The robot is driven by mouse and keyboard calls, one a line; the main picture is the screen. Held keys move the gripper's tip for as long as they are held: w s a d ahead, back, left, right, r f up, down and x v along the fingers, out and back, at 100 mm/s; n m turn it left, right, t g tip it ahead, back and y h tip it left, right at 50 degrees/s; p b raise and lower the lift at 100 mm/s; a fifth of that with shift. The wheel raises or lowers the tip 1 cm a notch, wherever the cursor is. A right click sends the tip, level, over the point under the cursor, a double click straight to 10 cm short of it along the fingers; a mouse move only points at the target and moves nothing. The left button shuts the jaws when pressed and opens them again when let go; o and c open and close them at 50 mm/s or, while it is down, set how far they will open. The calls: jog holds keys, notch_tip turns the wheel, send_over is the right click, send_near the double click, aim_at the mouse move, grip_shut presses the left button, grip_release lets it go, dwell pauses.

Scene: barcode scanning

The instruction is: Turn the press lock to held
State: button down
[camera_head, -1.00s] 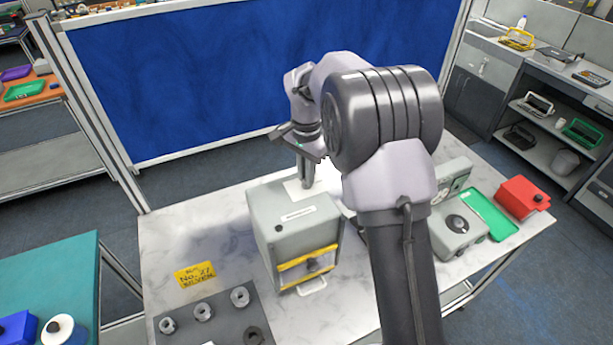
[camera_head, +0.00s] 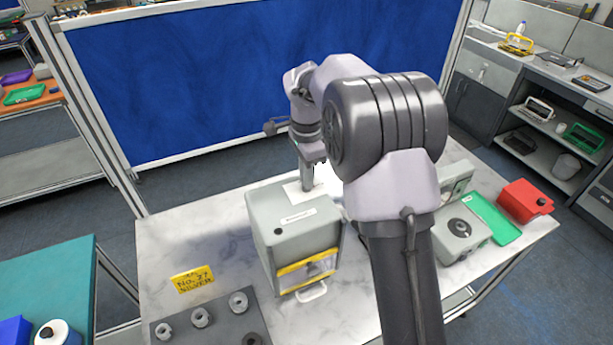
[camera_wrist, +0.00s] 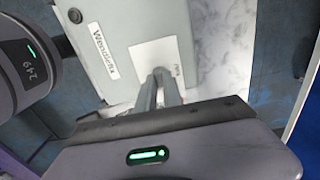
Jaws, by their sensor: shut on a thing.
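The press is a grey box (camera_head: 290,225) on the marbled table, with a yellow-edged front opening (camera_head: 306,270). A white plate (camera_head: 318,187) with a small printed label lies on its top at the far side; it also shows in the wrist view (camera_wrist: 145,55), where the label is too small to read. My gripper (camera_head: 307,188) points down at this plate, fingers nearly together. In the wrist view my gripper (camera_wrist: 161,76) has its fingertips at the plate, shut on a small part that I take for the press lock. The fingers hide most of it, so its setting cannot be read.
A yellow sign (camera_head: 192,278) and a dark tray (camera_head: 205,325) with several metal rings are at the front left. A grey device (camera_head: 460,230), a green tray (camera_head: 493,218) and a red box (camera_head: 525,200) stand at the right. A blue panel (camera_head: 250,75) stands behind the table.

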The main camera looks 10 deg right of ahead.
jog(key=c, duration=1.5)
grip_release()
jog(key=shift+r, duration=0.15)
notch_tip(320, 180, up, 17)
jog(key=p, duration=0.4)
jog(key=shift+r, duration=0.1)
jog(key=s+a+f+n+t+b, duration=0.1)
jog(key=s+f+n+b, duration=0.3)
jog(key=s+f+b, duration=0.4)
jog(key=s+a+f+n+t+y+b, duration=0.1)
jog(key=s+f+n+t+b, duration=0.2)
jog(key=s+f+b, duration=0.6)
jog(key=s+a+f+n+t+y+b, duration=0.1)
jog(key=s+f+n+b, duration=0.3)
jog(key=s+f+b, duration=0.4)
jog(key=shift+s+a+f+n+t, duration=0.1)
jog(key=shift+s+a+f+t, duration=0.05)
jog(key=shift+s, duration=0.9)
jog(key=shift+s+a+f+n+t, duration=0.1)
jog(key=shift+s+a, duration=0.1)
jog(key=shift+s, duration=0.9)
jog(key=shift+s+a+f+n+t, duration=0.1)
jog(key=shift+s+a+f+t, duration=0.05)
jog(key=shift+s, duration=0.9)
